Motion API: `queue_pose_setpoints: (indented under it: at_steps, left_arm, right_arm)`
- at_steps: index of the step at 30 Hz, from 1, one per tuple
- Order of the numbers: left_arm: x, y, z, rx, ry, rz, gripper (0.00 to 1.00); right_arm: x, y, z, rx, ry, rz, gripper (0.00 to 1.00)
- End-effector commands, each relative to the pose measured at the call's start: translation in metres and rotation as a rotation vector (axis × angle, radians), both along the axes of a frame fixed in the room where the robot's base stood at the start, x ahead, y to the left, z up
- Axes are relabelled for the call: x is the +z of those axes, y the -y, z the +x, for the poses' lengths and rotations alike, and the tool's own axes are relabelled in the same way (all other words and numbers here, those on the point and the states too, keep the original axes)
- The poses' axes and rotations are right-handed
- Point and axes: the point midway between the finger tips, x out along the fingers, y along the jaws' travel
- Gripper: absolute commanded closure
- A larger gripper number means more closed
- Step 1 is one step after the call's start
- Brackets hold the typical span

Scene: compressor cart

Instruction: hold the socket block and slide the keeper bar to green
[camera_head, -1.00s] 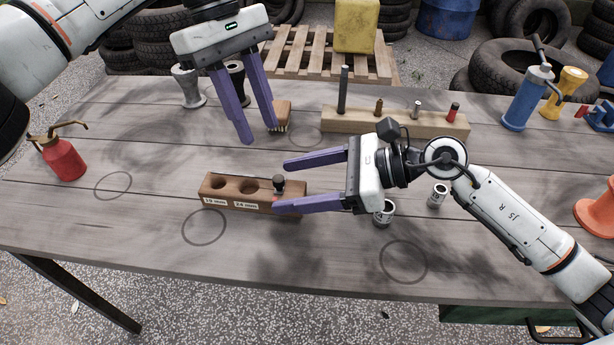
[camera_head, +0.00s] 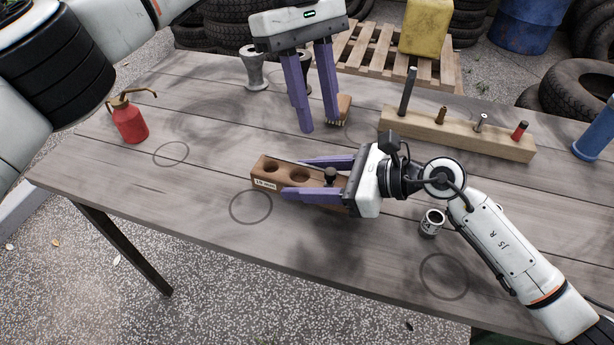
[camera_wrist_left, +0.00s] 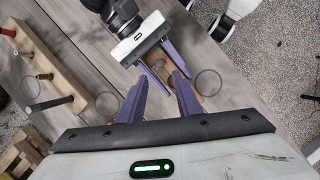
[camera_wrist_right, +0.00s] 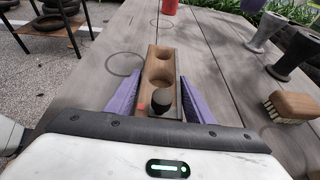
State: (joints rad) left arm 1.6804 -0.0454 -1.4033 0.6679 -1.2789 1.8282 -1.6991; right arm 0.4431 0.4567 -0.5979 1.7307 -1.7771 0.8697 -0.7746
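The brown socket block (camera_head: 283,176) lies on the table with round holes and a white label on its front. It also shows in the right wrist view (camera_wrist_right: 160,58). A dark knob (camera_wrist_right: 159,100), seemingly the keeper bar's, stands at its near end with a small red mark (camera_wrist_right: 142,106) beside it. My left gripper (camera_head: 320,128) is open and empty above the table, behind the block.
A wooden rack (camera_head: 460,134) with several upright pegs stands behind right. A brush (camera_head: 343,109) is by my left gripper, and grey funnel-like parts (camera_head: 254,70) stand behind it. A red oil can (camera_head: 130,121) is at left, a metal socket (camera_head: 432,222) at right. The front left table is clear.

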Motion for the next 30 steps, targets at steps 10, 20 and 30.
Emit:
queue_pose_setpoints:
  at_steps: [10, 20, 30]
  left_arm:
    - [-0.005, 0.0, -0.001, 0.01, -0.02, -0.025, 0.94]
    - [-0.055, -0.021, -0.016, 0.225, -0.274, -0.399, 1.0]
    - [-0.076, -0.11, -0.016, 0.62, -0.436, -0.742, 1.0]
  right_arm:
    - [0.0, 0.0, 0.0, 0.0, 0.0, 0.0, 0.85]
    - [0.0, 0.0, 0.0, 0.0, 0.0, 0.0, 0.85]
    - [0.0, 0.0, 0.0, 0.0, 0.0, 0.0, 0.85]
